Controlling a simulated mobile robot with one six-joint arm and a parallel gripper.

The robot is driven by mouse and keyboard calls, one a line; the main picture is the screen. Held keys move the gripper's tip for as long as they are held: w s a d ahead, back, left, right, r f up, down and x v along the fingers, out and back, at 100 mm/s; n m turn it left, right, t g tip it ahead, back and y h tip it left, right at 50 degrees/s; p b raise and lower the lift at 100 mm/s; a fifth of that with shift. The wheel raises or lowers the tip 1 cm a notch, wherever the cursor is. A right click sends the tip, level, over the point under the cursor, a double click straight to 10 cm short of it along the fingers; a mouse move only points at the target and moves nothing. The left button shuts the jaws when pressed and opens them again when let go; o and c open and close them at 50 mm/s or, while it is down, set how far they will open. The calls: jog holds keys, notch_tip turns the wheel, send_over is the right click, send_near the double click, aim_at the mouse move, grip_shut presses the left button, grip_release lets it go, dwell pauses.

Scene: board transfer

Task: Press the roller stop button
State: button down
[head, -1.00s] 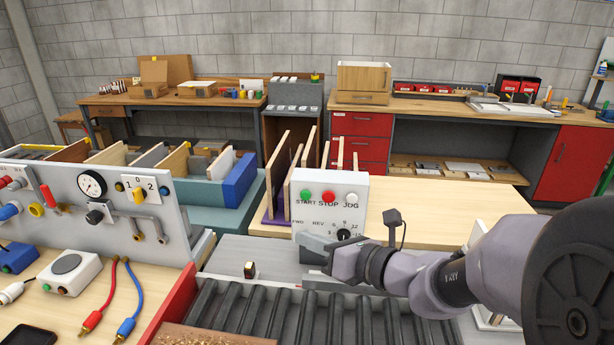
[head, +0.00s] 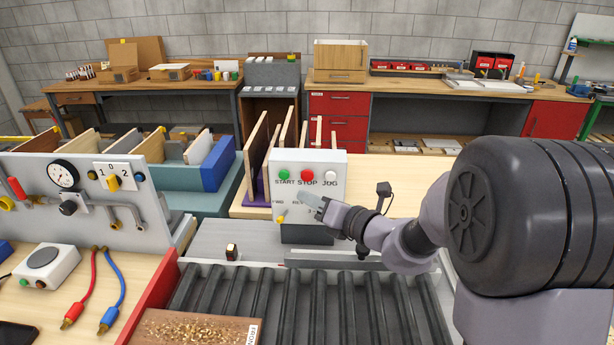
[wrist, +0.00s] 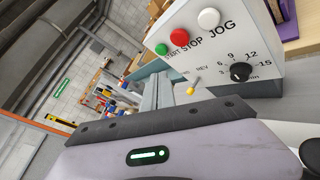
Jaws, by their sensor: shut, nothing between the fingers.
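The white control box (head: 335,213) stands behind the rollers. Its red STOP button (head: 307,174) sits between the green START button (head: 284,174) and the white JOG button (head: 330,174). My gripper hides the dial in the head view.
In the wrist view a black dial (wrist: 240,72) and a small yellow lever (wrist: 193,85) sit on the box's lower face. The roller conveyor (head: 300,295) runs in front, with a brown board (head: 190,330) at its near end. Upright boards (head: 257,150) stand behind the box.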

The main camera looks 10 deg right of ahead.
jog(key=shift+w+d+p, duration=0.25)
jog(key=shift+w+p, duration=0.1)
jog(key=shift+w, duration=0.85)
jog(key=shift+w+d+p, duration=0.25)
jog(key=shift+w+p, duration=0.05)
jog(key=shift+w, duration=0.9)
jog(key=shift+w, duration=0.4)
jog(key=shift+w+d+p, duration=0.15)
jog(key=shift+w+p, duration=0.25)
jog(key=shift+p, duration=0.1)
dwell(0.5)
jog(key=shift+s, duration=0.8)
jog(key=shift+s+a+b, duration=0.15)
jog(key=shift+s+a, duration=0.05)
jog(key=shift+s, duration=0.65)
jog(key=shift+s+a+b, duration=0.2)
jog(key=shift+s+a, duration=0.05)
jog(key=shift+s, duration=0.55)
jog(key=shift+s+a+b, duration=0.15)
jog(key=shift+s+a, duration=0.05)
jog(key=shift+s, duration=0.65)
